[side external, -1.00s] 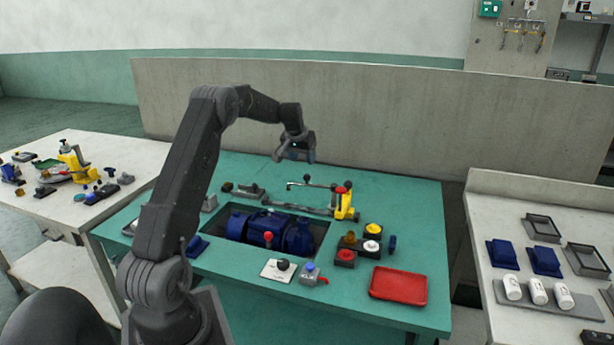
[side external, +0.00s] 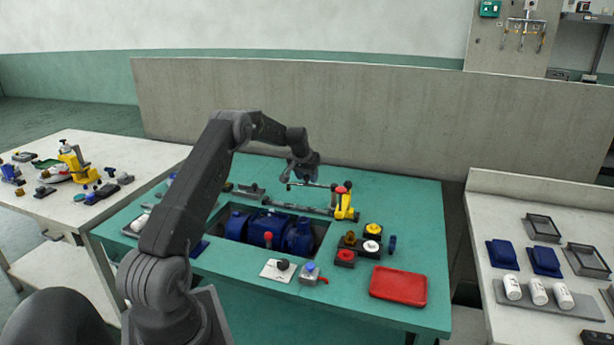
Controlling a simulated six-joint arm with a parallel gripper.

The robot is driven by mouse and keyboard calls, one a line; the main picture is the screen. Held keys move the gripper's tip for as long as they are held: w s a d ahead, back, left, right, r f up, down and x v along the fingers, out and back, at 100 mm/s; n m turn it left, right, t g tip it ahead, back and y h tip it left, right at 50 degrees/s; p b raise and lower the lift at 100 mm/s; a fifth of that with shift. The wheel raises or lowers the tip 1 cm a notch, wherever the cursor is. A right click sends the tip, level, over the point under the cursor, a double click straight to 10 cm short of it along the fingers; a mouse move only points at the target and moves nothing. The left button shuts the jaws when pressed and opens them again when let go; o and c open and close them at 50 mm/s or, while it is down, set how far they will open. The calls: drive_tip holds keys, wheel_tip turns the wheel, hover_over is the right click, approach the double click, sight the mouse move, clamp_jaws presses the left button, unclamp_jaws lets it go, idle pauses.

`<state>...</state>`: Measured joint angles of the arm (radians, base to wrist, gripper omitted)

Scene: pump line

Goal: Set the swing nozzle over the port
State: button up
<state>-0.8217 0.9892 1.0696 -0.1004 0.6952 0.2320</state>
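What looks like the swing nozzle is a thin grey bar (side external: 322,186) reaching left from a yellow post (side external: 345,208) with a red knob on top, at the back of the green bench. My gripper (side external: 301,178) is low over the left part of this bar and hides the dark knob there. I cannot tell whether it touches the bar, or whether its fingers are open or shut. No port can be clearly picked out. A blue pump (side external: 270,229) sits in the bench cut-out below the bar.
A grey rail (side external: 300,208) runs behind the pump. The bench's back right is clear.

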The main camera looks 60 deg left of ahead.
clamp_jaws()
drive_tip(key=shift+s+d, duration=0.1)
idle(0.3)
drive_tip(key=shift+s+d+n+g+y, duration=0.35)
drive_tip(key=shift+d+n, duration=0.4)
drive_tip(key=shift+n, duration=0.35)
drive_tip(key=d+n+g, duration=0.3)
drive_tip(key=d+n, duration=0.3)
drive_tip(key=n, duration=0.2)
drive_tip(key=shift+s+d+n+y, duration=0.3)
drive_tip(key=shift+s+d+y, duration=0.1)
drive_tip(key=shift+y, duration=0.05)
drive_tip(key=shift+f, duration=0.1)
